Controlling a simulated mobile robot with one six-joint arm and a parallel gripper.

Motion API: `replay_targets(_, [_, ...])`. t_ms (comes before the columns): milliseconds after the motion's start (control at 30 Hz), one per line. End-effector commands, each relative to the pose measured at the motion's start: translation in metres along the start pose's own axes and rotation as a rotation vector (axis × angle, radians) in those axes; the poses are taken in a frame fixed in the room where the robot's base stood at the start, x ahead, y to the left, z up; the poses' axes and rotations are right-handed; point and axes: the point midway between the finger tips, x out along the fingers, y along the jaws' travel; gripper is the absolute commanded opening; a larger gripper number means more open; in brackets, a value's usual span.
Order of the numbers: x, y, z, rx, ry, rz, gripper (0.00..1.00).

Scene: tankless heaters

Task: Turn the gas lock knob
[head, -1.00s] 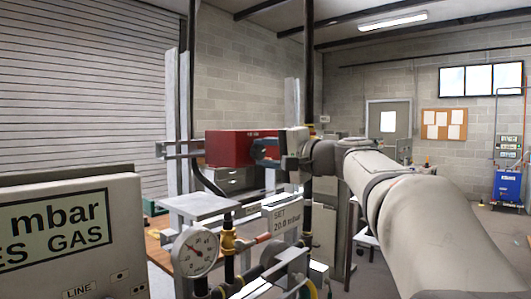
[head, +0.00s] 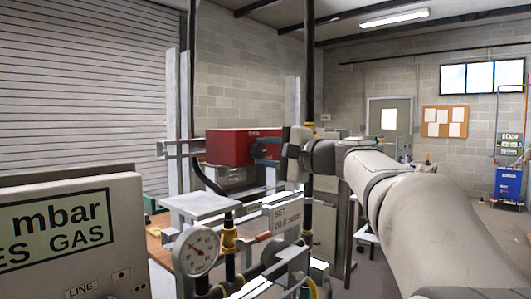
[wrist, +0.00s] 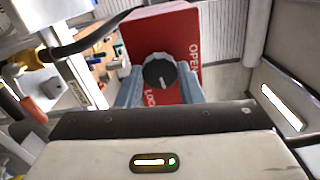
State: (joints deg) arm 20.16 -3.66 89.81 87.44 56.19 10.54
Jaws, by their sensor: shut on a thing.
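The gas lock is a red box (head: 228,147) on a metal bracket in the middle of the head view. In the wrist view the red face (wrist: 184,32) carries white lettering, "OPEN" on the right and partly hidden "LOC…" below. The dark round knob (wrist: 157,66) on that face has a white mark on its lower part. My gripper (wrist: 159,84) has one blue-grey finger on each side of the knob and is shut on it. In the head view my gripper (head: 266,150) reaches the box's right side, and the knob is hidden there.
A pressure gauge (head: 197,251) and yellow-fitted pipework (head: 229,238) stand below the box. A grey panel marked "mbar" (head: 70,235) fills the lower left. A dark vertical pipe (head: 310,75) rises close to my wrist. Open floor lies to the right.

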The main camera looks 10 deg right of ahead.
Motion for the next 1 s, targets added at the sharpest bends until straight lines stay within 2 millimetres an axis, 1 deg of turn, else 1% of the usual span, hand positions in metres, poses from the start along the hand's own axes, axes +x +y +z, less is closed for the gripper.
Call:
replay_targets(33, [0.0, 0.002, 0.0, 0.001, 0.0, 0.003, 0.36])
replay_targets(267, [0.0, 0.001, 0.0, 0.0, 0.0, 0.001, 0.55])
replay_targets(467, [0.0, 0.001, 0.0, -0.001, 0.0, 0.001, 0.55])
replay_targets(567, [-0.004, 0.001, 0.0, -0.001, 0.001, 0.0, 0.55])
replay_targets(667, [-0.015, 0.0, -0.001, -0.002, 0.004, -0.001, 0.55])
replay_targets(900, [-0.057, 0.001, -0.001, -0.001, 0.005, 0.0, 0.55])
replay_targets(1000, [-0.069, 0.001, -0.001, -0.001, 0.003, 0.001, 0.55])
